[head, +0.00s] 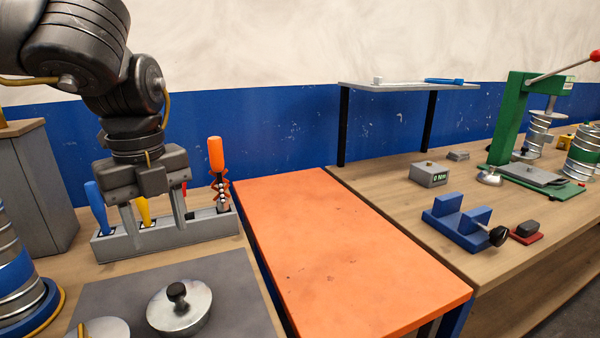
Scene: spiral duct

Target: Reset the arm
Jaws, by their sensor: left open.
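My left arm comes in from the upper left and its gripper (152,212) points down over the grey tool holder (160,241). The gripper is open, its two fingers apart in front of or above the holder; I cannot tell whether they touch it. A yellow-handled tool (144,211) shows between the fingers, and I see no grip on it. A blue-handled tool (97,205) stands left of the gripper. An orange-handled tool (216,155) stands upright at the holder's right end. A bit of red shows behind the right finger. My right gripper is not in view.
An orange table (345,260) in the middle is clear. A grey mat (220,292) with a lidded metal piece (180,305) lies in front. The right bench holds a blue vise (458,218), a grey box (430,174) and a green press (507,120). A shelf (400,88) stands behind.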

